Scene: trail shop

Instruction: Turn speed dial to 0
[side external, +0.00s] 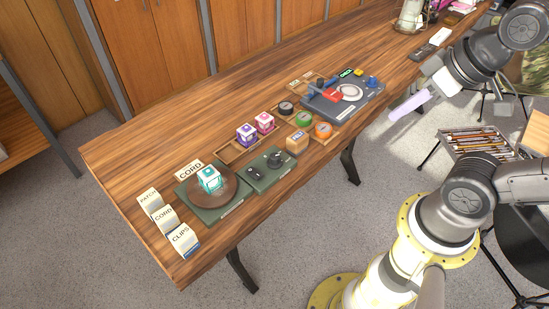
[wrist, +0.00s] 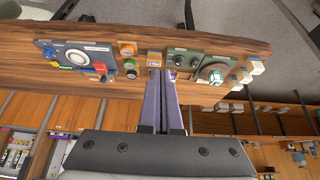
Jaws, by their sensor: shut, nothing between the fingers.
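A green control box (side external: 268,172) with dark knobs sits near the table's front edge. A larger dark dial (side external: 275,160) is on its right part and a smaller control (side external: 254,172) on its left part. I cannot read their markings or tell which is the speed dial. The box also shows in the wrist view (wrist: 188,66), upper right of my fingers. A green-based turntable (side external: 228,207) beside the box carries a teal cube (side external: 209,178). My gripper (side external: 394,116) is shut and empty, with long lavender fingers. It is in the air off the table's front edge, right of the box and apart from it.
A blue-grey device (side external: 357,95) with a ring stands farther right.

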